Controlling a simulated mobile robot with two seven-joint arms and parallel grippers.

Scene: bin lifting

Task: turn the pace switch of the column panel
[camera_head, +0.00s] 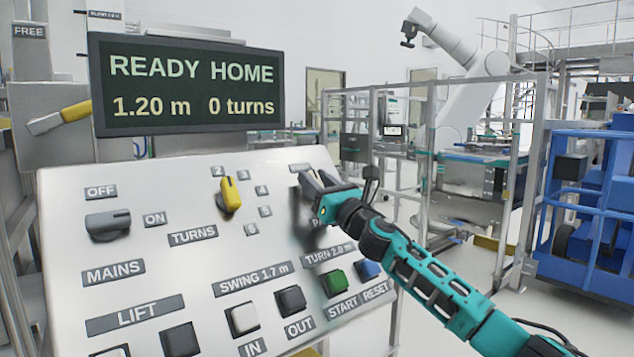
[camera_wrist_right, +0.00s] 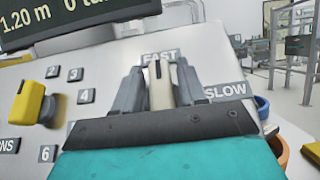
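The sloping grey column panel (camera_head: 150,245) fills the lower left of the head view. My right gripper (camera_head: 308,180) is at its upper right part and hides the pace switch there. In the right wrist view the pace switch (camera_wrist_right: 160,85) is a cream upright knob, directly below the FAST label (camera_wrist_right: 159,57); the SLOW label (camera_wrist_right: 225,91) is to its right. The fingers of my right gripper (camera_wrist_right: 160,92) stand close on both sides of the knob. Whether they press on it cannot be made out. My left gripper is not in view.
A yellow turns knob (camera_head: 230,194) and a grey mains knob (camera_head: 108,225) sit left of my right gripper. Green (camera_head: 334,282) and blue (camera_head: 368,268) buttons lie below it. A dark display (camera_head: 190,85) above the panel reads READY HOME, 1.20 m, 0 turns.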

